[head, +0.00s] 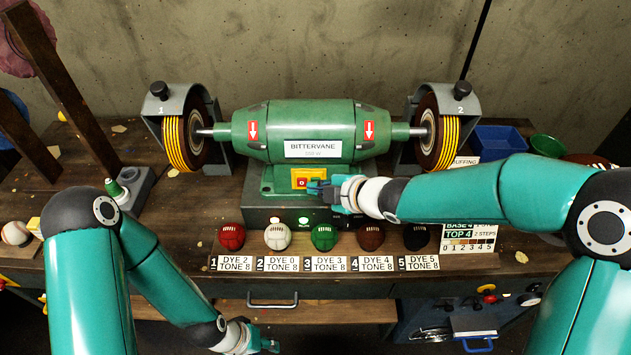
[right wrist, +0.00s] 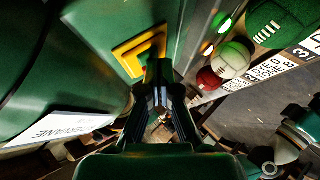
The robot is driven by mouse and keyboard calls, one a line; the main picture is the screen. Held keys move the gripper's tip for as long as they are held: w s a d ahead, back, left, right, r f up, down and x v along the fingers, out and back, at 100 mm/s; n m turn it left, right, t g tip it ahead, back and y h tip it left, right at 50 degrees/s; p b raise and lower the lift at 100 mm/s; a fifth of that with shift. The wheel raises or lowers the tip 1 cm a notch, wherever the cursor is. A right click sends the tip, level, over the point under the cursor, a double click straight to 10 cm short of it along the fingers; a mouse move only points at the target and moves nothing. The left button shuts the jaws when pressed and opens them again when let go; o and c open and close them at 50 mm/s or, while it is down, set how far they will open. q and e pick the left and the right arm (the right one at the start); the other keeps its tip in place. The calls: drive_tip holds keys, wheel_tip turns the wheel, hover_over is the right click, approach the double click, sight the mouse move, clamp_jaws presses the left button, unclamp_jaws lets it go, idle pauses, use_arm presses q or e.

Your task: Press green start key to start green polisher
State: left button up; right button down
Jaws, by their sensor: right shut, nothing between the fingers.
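The green polisher (head: 310,128), labelled BITTERVANE, stands on the bench with a wheel at each end. Its yellow switch plate (head: 309,172) is on the front of the pedestal, with a red key (head: 301,183) at its left. The plate also shows in the right wrist view (right wrist: 130,62). The green start key cannot be made out; my right gripper covers that side of the plate. My right gripper (head: 316,188) is shut and empty, its tips at the plate; contact cannot be told. It also shows in the right wrist view (right wrist: 158,88). My left gripper (head: 268,346) is low at the front edge, its jaws unclear.
A row of leather balls, red (head: 231,236), white (head: 277,236), green (head: 323,237), brown (head: 370,237) and black (head: 416,236), sits before the pedestal behind number labels. Two lamps glow on the base. A blue tray (head: 499,140) is at right.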

drive_tip(key=shift+w, duration=0.1)
idle(0.5)
drive_tip(key=shift+s+r+b, duration=0.15)
drive_tip(key=shift+s+b, duration=0.35)
drive_tip(key=shift+s, duration=0.3)
drive_tip(key=s+b, duration=0.1)
drive_tip(key=s, duration=0.1)
drive_tip(key=s+r+b, duration=0.1)
drive_tip(key=s, duration=0.2)
drive_tip(key=shift+b, duration=0.3)
idle(0.5)
